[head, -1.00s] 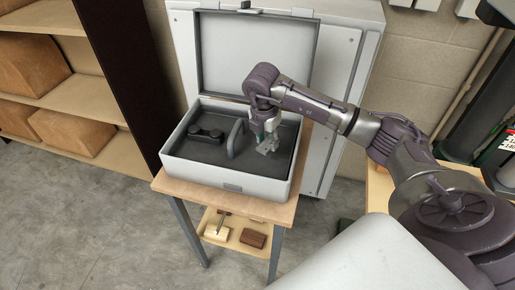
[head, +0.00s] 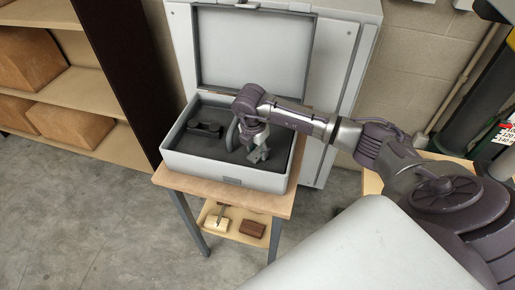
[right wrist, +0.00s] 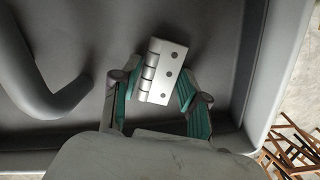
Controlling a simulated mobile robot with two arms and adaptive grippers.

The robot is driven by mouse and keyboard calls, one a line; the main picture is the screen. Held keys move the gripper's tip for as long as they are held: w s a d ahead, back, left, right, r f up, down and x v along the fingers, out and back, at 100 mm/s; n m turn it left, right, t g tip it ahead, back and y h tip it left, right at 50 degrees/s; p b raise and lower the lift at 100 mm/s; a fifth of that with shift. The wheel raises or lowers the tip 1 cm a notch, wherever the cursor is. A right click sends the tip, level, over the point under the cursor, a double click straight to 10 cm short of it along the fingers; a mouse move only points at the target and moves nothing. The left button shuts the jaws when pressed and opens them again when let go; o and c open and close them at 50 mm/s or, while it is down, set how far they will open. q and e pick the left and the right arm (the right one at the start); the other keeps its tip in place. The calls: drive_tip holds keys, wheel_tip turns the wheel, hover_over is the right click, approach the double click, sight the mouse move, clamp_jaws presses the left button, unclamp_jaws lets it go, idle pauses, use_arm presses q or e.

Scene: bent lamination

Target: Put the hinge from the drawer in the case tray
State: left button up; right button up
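The hinge (right wrist: 162,72) is a pale metal plate with a knuckled edge and dark screw holes. In the right wrist view it sits between the green-padded fingertips of my right gripper (right wrist: 157,85), which is shut on it. In the head view the hinge (head: 258,155) shows under my right gripper (head: 254,148), over the right part of the case tray (head: 228,182). The open grey case has a dark inside, and its lid stands up at the back. I cannot tell whether the hinge touches the tray floor. My left gripper and the drawer are not in view.
A dark object (head: 205,130) lies at the left in the case, and a grey curved handle (right wrist: 35,75) stands left of the hinge. The case is on a small wooden table (head: 270,202) with blocks on its lower shelf. A grey cabinet stands behind.

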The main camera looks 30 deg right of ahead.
sight(254, 155)
drive_tip(key=shift+o, duration=1.1)
drive_tip(key=shift+r, duration=0.4)
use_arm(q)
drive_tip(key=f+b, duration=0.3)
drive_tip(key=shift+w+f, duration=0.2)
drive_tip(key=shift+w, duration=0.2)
use_arm(e)
wheel_tip(254, 155, up, 11)
drive_tip(key=a, duration=0.1)
drive_tip(key=shift+s+a+r, duration=0.2)
drive_tip(key=shift+s+a, duration=0.1)
drive_tip(key=shift+a, duration=0.05)
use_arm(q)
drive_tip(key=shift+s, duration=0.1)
use_arm(e)
drive_tip(key=shift+f, duration=0.1)
